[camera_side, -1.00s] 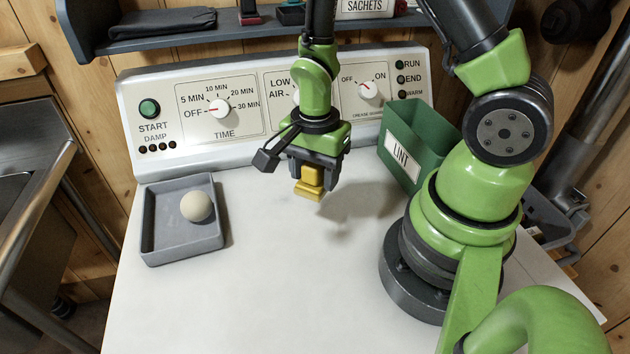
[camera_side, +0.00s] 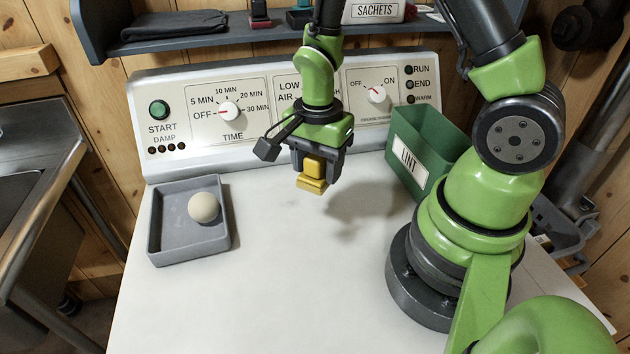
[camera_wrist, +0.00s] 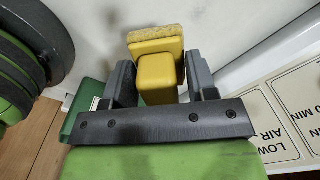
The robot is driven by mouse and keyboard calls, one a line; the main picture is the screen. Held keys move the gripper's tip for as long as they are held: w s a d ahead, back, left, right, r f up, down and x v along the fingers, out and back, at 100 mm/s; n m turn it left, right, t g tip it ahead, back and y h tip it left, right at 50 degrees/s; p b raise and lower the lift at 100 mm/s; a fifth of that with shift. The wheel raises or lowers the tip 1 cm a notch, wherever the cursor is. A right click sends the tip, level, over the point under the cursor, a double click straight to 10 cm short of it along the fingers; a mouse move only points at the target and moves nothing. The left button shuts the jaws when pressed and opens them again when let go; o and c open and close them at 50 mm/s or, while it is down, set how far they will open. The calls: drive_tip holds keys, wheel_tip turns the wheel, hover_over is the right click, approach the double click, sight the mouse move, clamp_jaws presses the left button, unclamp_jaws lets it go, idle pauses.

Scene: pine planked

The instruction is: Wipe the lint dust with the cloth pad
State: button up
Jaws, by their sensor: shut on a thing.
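My gripper (camera_side: 314,168) is shut on the yellow cloth pad (camera_side: 312,184) and holds it above the white top (camera_side: 270,290), near the control panel. In the wrist view the pad (camera_wrist: 155,45) shows a yellow block grip between the two fingers (camera_wrist: 158,85) and a fuzzy tan edge on its far side. The pad appears clear of the surface. A faint greyish patch (camera_side: 365,195) lies on the white top to the right of the pad; I cannot tell whether it is lint dust or shadow.
A grey tray (camera_side: 160,245) with a pale ball (camera_side: 203,207) stands at the left. A green LINT bin (camera_side: 408,160) stands at the right, beside my arm's base. The control panel (camera_side: 190,160) borders the back, under a shelf (camera_side: 240,38). The front middle is clear.

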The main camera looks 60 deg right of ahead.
sight(322, 218)
drive_tip(key=w+d, duration=0.2)
drive_tip(key=w, duration=0.5)
drive_tip(key=shift+w+d+f, duration=0.1)
drive_tip(key=shift+w+f, duration=0.05)
drive_tip(key=shift+f, duration=1.4)
drive_tip(key=shift+w+d+f, duration=0.1)
drive_tip(key=shift+f, duration=1.45)
wheel_tip(322, 218, down, 2)
drive_tip(key=shift+f, duration=0.15)
drive_tip(key=shift+s+a, duration=0.6)
drive_tip(key=shift+a, duration=0.1)
drive_tip(key=shift+c, duration=0.4)
drive_tip(key=shift+s+a, duration=2.1)
drive_tip(key=shift+s, duration=0.3)
drive_tip(key=shift+s+d, duration=0.5)
drive_tip(key=shift+d, duration=0.1)
drive_tip(key=shift+w+d, duration=0.15)
drive_tip(key=shift+d, duration=0.15)
drive_tip(key=shift+w+d, duration=2.65)
drive_tip(key=shift+s+d, duration=0.8)
drive_tip(key=shift+s, duration=0.05)
drive_tip(key=shift+s+a, duration=2.65)
drive_tip(key=shift+a, duration=0.15)
drive_tip(key=shift+s+a+r, duration=0.15)
drive_tip(key=shift+r, duration=4.1)
